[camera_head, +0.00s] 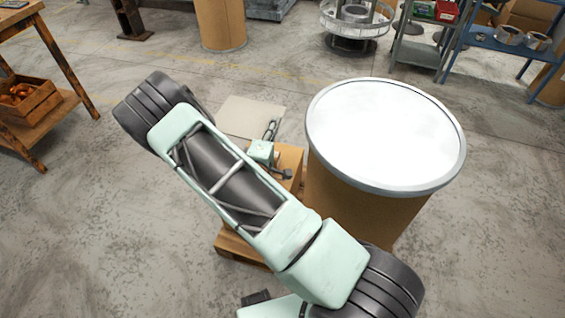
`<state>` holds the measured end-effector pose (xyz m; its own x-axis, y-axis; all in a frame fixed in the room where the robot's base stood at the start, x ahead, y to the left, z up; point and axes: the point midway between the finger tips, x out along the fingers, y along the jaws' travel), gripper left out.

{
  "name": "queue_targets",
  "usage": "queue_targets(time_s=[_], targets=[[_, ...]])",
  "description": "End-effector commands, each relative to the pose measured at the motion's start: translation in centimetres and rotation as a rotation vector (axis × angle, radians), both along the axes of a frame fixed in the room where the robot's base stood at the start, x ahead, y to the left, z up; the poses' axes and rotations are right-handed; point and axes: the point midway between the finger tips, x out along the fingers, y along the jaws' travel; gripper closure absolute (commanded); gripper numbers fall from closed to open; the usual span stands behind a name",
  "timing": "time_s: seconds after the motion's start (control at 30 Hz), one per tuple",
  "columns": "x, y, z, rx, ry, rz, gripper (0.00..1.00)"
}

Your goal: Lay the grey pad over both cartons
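The grey pad (247,113) is a flat, pale square sheet beyond my arm. Its near edge lies close to my gripper (270,131); I cannot tell whether they touch or what the pad rests on. A brown carton (291,158) shows just below and right of the gripper. My forearm covers much of this area, so I cannot make out a second carton separately. The gripper's dark fingers are small and partly hidden, and I cannot see whether they hold anything.
A large brown drum (350,205) with a white top stands directly right of the carton. A wooden pallet (238,247) shows beneath my arm. A wooden bench (50,100) is at left, blue shelving (490,45) at upper right.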

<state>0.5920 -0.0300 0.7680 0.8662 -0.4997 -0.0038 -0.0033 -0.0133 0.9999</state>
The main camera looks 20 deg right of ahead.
Motion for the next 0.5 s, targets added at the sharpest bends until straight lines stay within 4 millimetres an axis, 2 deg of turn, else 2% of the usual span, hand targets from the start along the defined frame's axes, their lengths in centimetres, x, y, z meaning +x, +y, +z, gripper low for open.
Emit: queue_targets(time_s=[0.03,0.5], targets=[[0.5,-0.3,-2.6,-0.001,0.0,-0.002,1.0],[4.7,-2.8,-15.7,-0.004,0.003,0.002,1.0]])
